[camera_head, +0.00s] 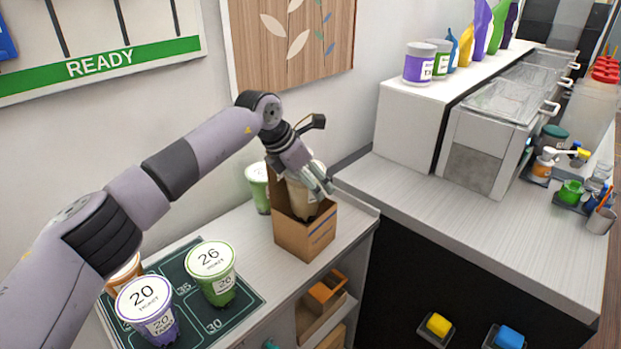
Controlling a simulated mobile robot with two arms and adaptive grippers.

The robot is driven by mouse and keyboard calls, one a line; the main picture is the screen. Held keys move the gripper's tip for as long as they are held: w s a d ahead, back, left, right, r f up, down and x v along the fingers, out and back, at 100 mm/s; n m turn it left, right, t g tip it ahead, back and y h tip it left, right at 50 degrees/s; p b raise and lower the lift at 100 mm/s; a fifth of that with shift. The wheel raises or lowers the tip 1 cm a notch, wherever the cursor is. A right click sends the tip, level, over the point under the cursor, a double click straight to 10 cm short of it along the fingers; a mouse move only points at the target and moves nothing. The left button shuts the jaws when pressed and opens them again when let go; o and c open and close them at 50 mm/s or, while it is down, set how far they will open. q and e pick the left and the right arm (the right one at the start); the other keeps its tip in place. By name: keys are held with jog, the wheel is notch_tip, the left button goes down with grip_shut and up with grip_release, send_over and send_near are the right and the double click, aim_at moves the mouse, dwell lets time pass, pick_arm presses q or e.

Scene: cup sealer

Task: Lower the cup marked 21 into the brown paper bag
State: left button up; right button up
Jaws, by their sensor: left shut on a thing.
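The brown paper bag (306,238) stands open on the counter by the wall, near the counter's corner. My left gripper (322,187) is over the bag's mouth and shut on a cup with tan contents (302,201). The lower part of the cup is inside the bag, behind its front wall. The gripper covers much of the cup, and its number cannot be read. Whether the cup touches the bag's bottom is hidden. My right gripper is not in view.
A green cup (258,186) stands just left of the bag. Cups marked 20 (147,309) and 26 (212,272) and an orange cup (124,273) stand on a dark mat (240,300). The right counter (430,215) is clear near the bag.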

pick_arm(q)
jog(key=shift+f+b, duration=0.95)
jog(key=shift+f, duration=0.55)
jog(key=o, duration=1.6)
jog(key=shift+o, duration=1)
jog(key=shift+f, duration=0.1)
